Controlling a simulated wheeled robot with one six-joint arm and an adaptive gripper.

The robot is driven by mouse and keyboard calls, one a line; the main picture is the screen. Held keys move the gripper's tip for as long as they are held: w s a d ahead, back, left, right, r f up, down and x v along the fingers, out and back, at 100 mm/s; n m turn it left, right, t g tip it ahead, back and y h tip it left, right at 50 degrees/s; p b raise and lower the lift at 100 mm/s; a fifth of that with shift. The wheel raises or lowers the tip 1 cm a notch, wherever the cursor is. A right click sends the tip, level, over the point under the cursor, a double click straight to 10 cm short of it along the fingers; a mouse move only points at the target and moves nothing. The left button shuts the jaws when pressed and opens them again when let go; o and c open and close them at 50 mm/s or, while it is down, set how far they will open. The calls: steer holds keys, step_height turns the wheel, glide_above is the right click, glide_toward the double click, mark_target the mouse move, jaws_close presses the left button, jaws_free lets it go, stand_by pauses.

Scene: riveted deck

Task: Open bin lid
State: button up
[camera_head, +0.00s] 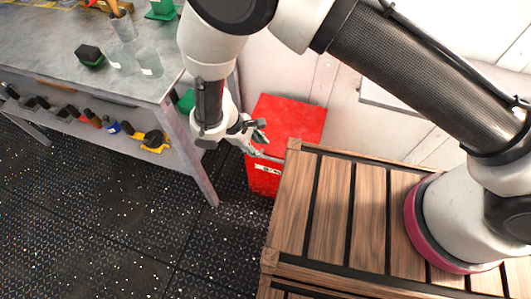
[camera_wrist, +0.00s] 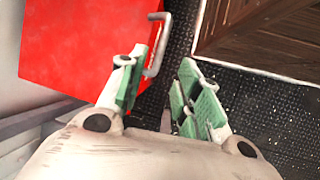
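The red bin (camera_head: 292,117) stands on the floor against the wall, between the grey workbench and the wooden crate. Its lid looks closed. A grey bar handle (camera_head: 270,157) runs along its front. In the wrist view the red bin (camera_wrist: 85,40) fills the upper left, with the handle (camera_wrist: 158,45) sticking out from its edge. My gripper (camera_head: 254,134) is over the front of the bin, close to the handle. In the wrist view my gripper (camera_wrist: 160,82) is open and empty, its green-padded fingers apart. The handle lies just beyond the left finger; whether they touch I cannot tell.
The slatted wooden crate (camera_head: 335,208) stands close on the bin's right. The grey workbench (camera_head: 62,57) on the left holds cups and a dark green block, with tools on its lower shelf. Black riveted floor (camera_head: 110,220) is clear in front.

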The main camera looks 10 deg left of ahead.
mark_target(270, 158)
steer(key=x, duration=0.7)
steer(key=shift+d+f, duration=0.25)
steer(key=shift+d, duration=0.05)
jaws_close()
